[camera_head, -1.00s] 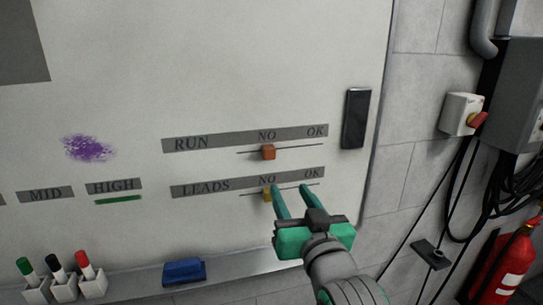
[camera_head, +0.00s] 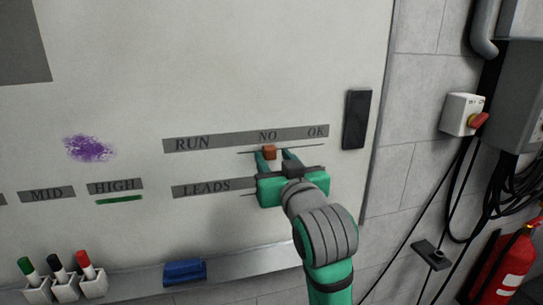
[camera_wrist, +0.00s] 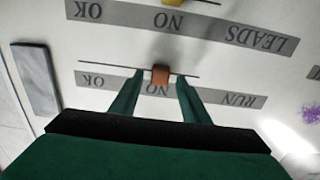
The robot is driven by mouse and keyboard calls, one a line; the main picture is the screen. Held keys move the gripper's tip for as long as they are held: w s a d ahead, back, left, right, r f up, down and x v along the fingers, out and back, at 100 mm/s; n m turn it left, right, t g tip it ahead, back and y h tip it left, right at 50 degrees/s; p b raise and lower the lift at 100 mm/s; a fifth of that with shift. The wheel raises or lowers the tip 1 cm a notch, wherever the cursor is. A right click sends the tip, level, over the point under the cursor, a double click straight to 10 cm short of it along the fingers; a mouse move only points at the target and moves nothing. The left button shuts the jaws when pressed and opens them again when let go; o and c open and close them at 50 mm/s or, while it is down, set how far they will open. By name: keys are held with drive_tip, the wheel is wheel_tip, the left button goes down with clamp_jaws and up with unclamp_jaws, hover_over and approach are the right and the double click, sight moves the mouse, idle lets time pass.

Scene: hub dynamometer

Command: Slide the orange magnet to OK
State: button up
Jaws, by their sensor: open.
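The orange magnet (camera_head: 269,152) sits on the thin line of the RUN row, under the word NO. In the wrist view the orange magnet (camera_wrist: 160,74) shows upside down between the two fingers. My gripper (camera_head: 277,154) is open, with its green fingers at the RUN line, one on each side of the magnet. It also shows in the wrist view (camera_wrist: 160,80), where gaps are visible between the magnet and both fingers. The OK end of the RUN label (camera_head: 316,132) lies to the right in the head view.
The LEADS row (camera_head: 205,187) lies below, partly covered by my gripper; its yellow magnet (camera_wrist: 175,2) shows in the wrist view. A black bar (camera_head: 356,119) is on the board's right edge. A blue eraser (camera_head: 185,271) and pens (camera_head: 62,277) are on the ledge.

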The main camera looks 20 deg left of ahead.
drive_tip(key=shift+x, duration=1.1)
